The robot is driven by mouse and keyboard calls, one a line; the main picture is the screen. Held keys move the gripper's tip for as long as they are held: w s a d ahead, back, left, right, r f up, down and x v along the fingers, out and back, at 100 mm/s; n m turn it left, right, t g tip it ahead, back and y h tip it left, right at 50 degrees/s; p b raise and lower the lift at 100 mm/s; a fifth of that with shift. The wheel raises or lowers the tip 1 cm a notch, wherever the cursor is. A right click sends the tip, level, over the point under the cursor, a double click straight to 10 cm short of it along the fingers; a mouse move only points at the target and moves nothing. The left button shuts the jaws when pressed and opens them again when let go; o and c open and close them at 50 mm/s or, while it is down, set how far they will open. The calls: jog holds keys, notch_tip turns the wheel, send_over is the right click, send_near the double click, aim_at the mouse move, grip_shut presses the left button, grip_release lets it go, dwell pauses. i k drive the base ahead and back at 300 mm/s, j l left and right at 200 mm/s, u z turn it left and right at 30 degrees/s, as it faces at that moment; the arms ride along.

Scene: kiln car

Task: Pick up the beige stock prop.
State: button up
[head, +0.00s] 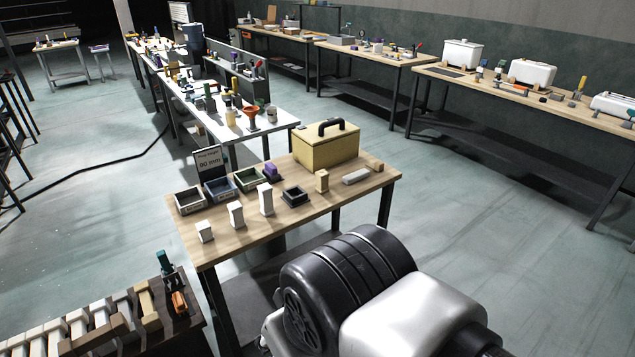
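On the wooden worktable (350,196) stands a small upright beige block (322,181) with a darker mark, near the right of centre. A smaller beige-tan block (376,167) sits at the right end. I cannot tell which of these is the stock prop. Three upright white blocks of rising height, short (205,232), middle (236,215) and tall (266,200), stand along the front edge. A pale block (356,176) lies flat between the two beige ones. My gripper is not in view; my own white and black body parts fill the bottom foreground.
A yellow toolbox (325,150), a "Prop height 90 mm" sign (210,163), three trays (188,201), a purple item (271,173) and a black square holder (295,197) share the table. A rack of blocks (85,330) is lower left. Floor is open to the right.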

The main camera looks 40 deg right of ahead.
aim_at(323, 176)
jog(key=i+l+z, duration=0.15)
jog(key=i+l, duration=0.15)
jog(key=i, duration=0.2)
jog(key=i+l+z, duration=0.2)
jog(key=i, duration=0.3)
jog(key=i+l+z, duration=0.15)
jog(key=i, duration=0.35)
jog(key=i+l+z, duration=0.15)
jog(key=i, duration=0.35)
